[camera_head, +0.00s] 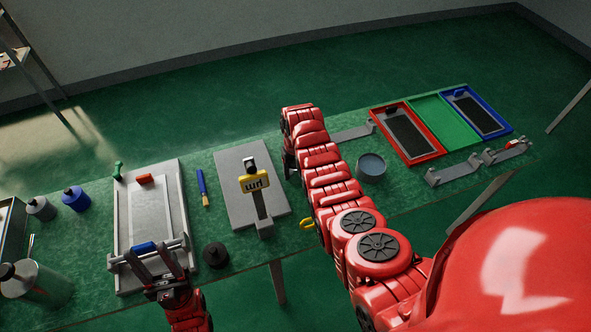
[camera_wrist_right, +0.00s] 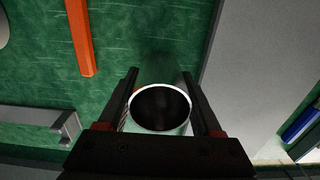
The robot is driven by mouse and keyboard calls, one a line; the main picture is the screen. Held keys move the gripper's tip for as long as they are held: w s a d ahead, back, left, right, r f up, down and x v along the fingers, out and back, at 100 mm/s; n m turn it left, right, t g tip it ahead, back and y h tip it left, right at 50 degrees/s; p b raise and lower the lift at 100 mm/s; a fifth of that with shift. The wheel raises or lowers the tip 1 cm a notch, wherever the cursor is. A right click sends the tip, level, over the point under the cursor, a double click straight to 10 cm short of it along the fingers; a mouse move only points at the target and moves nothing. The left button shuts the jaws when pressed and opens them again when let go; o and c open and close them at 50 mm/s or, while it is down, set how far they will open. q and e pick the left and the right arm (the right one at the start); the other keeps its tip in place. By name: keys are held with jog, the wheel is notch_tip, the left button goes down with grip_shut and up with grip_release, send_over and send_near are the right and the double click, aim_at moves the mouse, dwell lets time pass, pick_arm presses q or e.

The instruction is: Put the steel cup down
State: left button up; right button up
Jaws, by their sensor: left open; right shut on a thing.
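The steel cup (camera_wrist_right: 160,108) is between the two fingers of my right gripper (camera_wrist_right: 163,112) in the right wrist view, its round open mouth facing the camera. The gripper is shut on it, over the green bench. Whether the cup's base touches the bench cannot be told. In the head view my right arm hides the cup, and the right gripper (camera_head: 290,163) shows only in part beside the grey press plate. My left gripper (camera_head: 155,262) is open and empty at the front left, close to the blue handle (camera_head: 144,247) of the grey fixture.
The press plate (camera_head: 233,206) with a yellow-headed press (camera_head: 255,182) stands left of my right arm. A round grey dish (camera_head: 371,168) and red (camera_head: 438,152), green and blue trays are to its right. An orange bar (camera_wrist_right: 82,38) lies near the cup. Green bench shows between them.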

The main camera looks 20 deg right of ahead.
jog(key=shift+f, duration=0.1)
jog(key=shift+f, duration=0.1)
jog(key=shift+f, duration=0.15)
jog(key=o, duration=1.4)
jog(key=shift+o, duration=0.2)
jog(key=shift+r, duration=0.35)
